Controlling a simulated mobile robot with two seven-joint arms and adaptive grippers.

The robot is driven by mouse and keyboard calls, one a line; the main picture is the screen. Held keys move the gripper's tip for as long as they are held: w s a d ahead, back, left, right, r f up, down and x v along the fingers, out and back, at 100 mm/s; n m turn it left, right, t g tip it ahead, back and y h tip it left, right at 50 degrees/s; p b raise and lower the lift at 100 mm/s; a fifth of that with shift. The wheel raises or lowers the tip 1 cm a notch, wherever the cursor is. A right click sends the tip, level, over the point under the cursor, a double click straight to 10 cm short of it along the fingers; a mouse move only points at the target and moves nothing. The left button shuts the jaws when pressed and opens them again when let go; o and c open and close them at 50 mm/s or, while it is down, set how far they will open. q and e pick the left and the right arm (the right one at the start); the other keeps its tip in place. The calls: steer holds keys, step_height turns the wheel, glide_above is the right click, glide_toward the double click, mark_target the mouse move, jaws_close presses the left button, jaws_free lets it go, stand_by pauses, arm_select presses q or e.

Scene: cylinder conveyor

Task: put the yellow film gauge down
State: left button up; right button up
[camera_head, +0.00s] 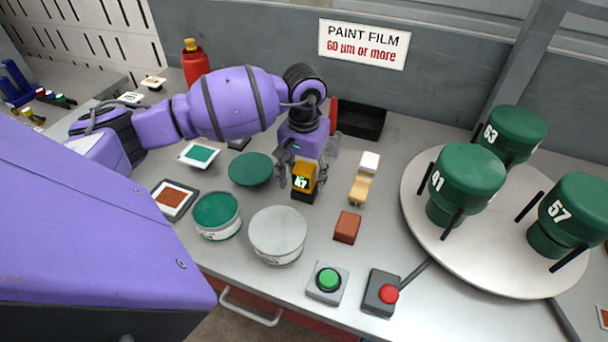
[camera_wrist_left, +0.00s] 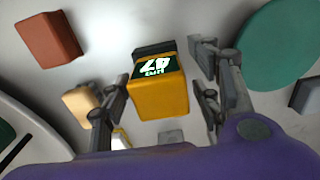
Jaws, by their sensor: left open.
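The yellow film gauge (camera_head: 304,178) stands upright on the grey table in the head view, with a dark base and a display reading 47. It also shows in the left wrist view (camera_wrist_left: 160,95), between the spread fingers. My left gripper (camera_head: 301,181) is open around the gauge, with a finger on each side. In the wrist view, gaps show between the fingers and the gauge. My right gripper is not in view.
A green disc (camera_head: 250,169) lies left of the gauge. A red-brown block (camera_head: 347,227) and a pale wooden piece (camera_head: 362,185) are to its right. A grey-lidded tin (camera_head: 278,231), green tin (camera_head: 216,210) and green button (camera_head: 328,280) are nearer. A turntable (camera_head: 425,228) holds green canisters.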

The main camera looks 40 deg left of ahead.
mark_target(304, 168)
arm_select(q)
step_height(304, 168, up, 12)
steer(key=shift+r+b, duration=0.2)
steer(key=shift+b, duration=0.15)
stand_by(0.6)
